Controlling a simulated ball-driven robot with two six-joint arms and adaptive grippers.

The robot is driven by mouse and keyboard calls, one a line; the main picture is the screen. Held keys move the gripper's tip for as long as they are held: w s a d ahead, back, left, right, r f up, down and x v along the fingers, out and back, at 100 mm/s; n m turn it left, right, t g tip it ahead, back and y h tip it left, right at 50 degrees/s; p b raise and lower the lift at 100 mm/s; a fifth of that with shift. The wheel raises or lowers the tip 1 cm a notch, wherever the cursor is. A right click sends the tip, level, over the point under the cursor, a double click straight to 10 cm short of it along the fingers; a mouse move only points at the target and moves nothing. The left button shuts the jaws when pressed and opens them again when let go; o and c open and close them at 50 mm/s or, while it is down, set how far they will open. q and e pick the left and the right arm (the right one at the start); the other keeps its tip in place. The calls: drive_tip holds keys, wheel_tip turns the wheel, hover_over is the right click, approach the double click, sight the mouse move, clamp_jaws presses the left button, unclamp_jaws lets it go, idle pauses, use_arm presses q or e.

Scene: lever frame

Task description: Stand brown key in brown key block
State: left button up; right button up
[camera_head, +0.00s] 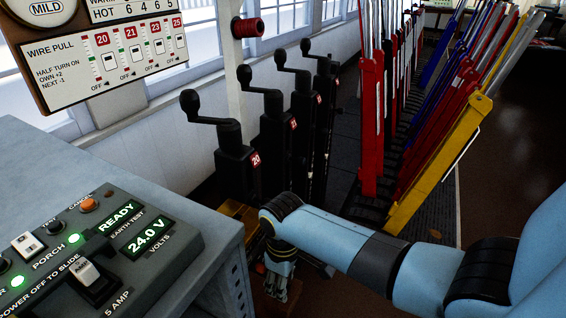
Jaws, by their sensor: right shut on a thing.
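My right gripper (277,292) hangs fingers down at the bottom middle, beside the grey cabinet. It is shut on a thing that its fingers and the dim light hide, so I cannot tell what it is. A small orange-brown patch shows just left of the gripper, too small to name. A yellow-brown piece (238,212) shows low between the cabinet and the nearest crank post, partly covered by my wrist. I cannot tell whether it belongs to the brown key block. I cannot clearly make out the brown key. My left gripper is out of view.
The grey cabinet (180,160) with its lit panel (105,250) fills the lower left. Black crank posts (237,165), numbered 20 and 21 on the nearer ones, stand behind my wrist. Red, blue and yellow levers (440,165) rise at the right. Dark floor (510,190) lies beyond them.

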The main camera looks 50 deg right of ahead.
drive_tip(key=o, duration=1.2)
drive_tip(key=shift+r, duration=0.1)
wheel_tip(320, 180, up, 7)
drive_tip(key=p, duration=0.8)
wheel_tip(320, 180, up, 12)
drive_tip(key=shift+f, duration=0.1)
